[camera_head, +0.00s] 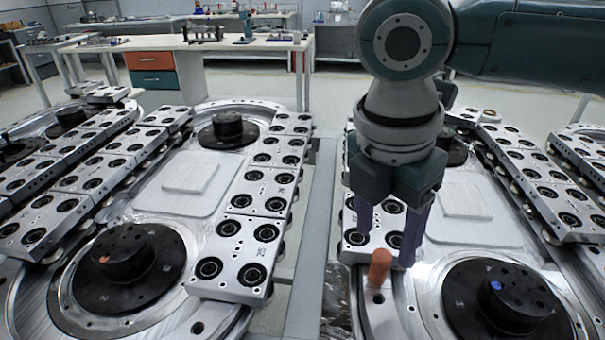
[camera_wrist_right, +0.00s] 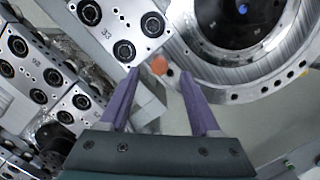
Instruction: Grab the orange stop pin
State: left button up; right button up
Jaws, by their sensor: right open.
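The orange stop pin (camera_head: 379,268) stands upright on the metal rim of the right ring track, left of the black hub with a blue dot. In the right wrist view its round orange top (camera_wrist_right: 159,65) shows just beyond and between the fingertips. My right gripper (camera_head: 387,258) is open, its two purple fingers pointing down just above and behind the pin. In the wrist view the gripper (camera_wrist_right: 162,72) has nothing between its fingers. I cannot tell whether a finger touches the pin. My left gripper is not in view.
Silver carriage plates line both ring tracks, one near plate (camera_head: 236,255) on the left track. A black hub (camera_head: 505,297) sits right of the pin, another (camera_head: 130,268) at left. A grey beam (camera_head: 315,235) runs between the tracks. A white workbench (camera_head: 190,42) stands behind.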

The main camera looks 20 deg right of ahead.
aim_at(378, 272)
jog(key=f, duration=0.2)
jog(key=shift+d+f, duration=0.2)
jog(key=shift+f, duration=0.15)
jog(key=shift+w, duration=0.1)
grip_shut()
